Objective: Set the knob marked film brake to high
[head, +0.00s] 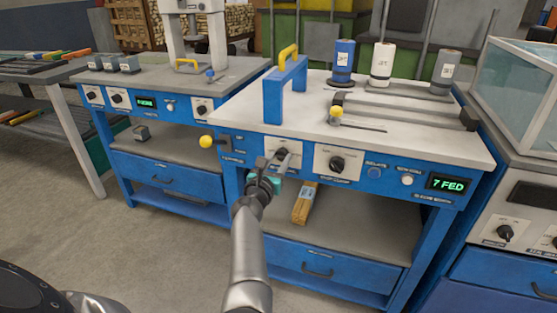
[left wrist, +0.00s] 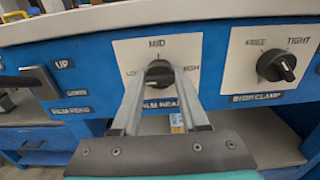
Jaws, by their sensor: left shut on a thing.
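The film brake knob (left wrist: 159,72) is black and sits on a white plate (left wrist: 185,48) marked low at left, MID at top and high at right. In the head view the knob (head: 283,153) is on the blue front panel of the middle bench. My left gripper (left wrist: 160,88) has a finger on either side of the knob and is shut on it; it also shows in the head view (head: 274,160). The knob seems to point up toward MID, but the fingers partly hide it and the label below. My right gripper is not in view.
Right of it is another knob (left wrist: 277,65) marked free and tight. A lever (left wrist: 40,82) marked up and lower is at left; its yellow ball (head: 207,141) sticks out in the head view. A green display (head: 448,184) reads 7 FED.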

